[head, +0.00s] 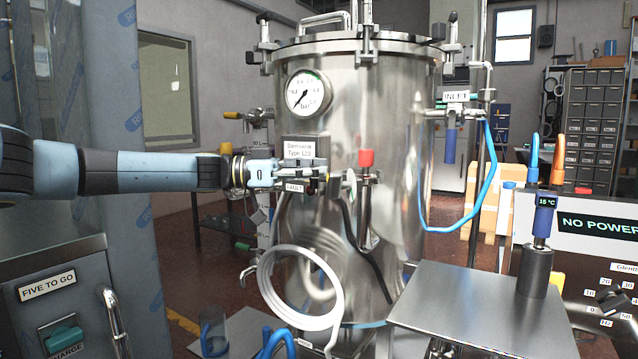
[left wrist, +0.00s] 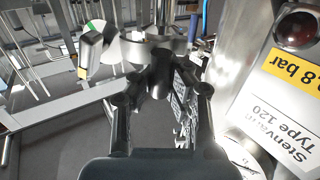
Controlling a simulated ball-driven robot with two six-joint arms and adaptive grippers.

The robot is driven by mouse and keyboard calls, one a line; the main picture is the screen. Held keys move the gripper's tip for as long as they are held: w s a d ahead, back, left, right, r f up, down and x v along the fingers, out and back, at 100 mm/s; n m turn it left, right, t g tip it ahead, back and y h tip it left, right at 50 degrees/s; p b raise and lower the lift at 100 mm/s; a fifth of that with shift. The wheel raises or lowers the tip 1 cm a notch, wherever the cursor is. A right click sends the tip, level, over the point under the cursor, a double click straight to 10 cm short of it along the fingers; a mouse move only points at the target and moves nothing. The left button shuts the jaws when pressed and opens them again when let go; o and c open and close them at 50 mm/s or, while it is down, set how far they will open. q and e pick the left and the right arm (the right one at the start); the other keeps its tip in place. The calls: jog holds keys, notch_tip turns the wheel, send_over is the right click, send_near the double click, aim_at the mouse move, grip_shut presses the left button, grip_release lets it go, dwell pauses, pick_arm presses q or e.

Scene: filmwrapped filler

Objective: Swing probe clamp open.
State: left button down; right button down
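My left gripper (head: 318,175) is at the front of the steel tank (head: 385,130), beside a short horizontal fitting with a round metal flange (head: 350,182). I cannot tell for sure whether this fitting is the probe clamp. In the left wrist view my left gripper (left wrist: 162,92) has a dark, round-ended piece (left wrist: 160,78) between its fingers, with a shiny metal cylinder (left wrist: 155,48) beyond. Whether the fingers press on the dark piece is unclear. A blue probe (head: 544,217) reading 15 °C stands upright in a dark cylinder (head: 536,270). My right gripper is out of view.
A coiled white hose (head: 268,275) hangs below. The steel side table (head: 470,310) is mostly bare. A blue hose (head: 478,200) hangs at the inlet.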

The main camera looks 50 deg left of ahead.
pick_arm(q)
jog(key=shift+s+f, duration=0.15)
jog(key=shift+f, duration=0.3)
jog(key=c, duration=1.4)
grip_release()
jog(key=shift+s+r, duration=0.1)
jog(key=shift+s, duration=0.1)
jog(key=shift+c, duration=0.2)
jog(key=shift+o, duration=1)
jog(key=shift+a, duration=0.25)
jog(key=shift+w+d+r, duration=0.1)
jog(key=shift+d+r, duration=0.05)
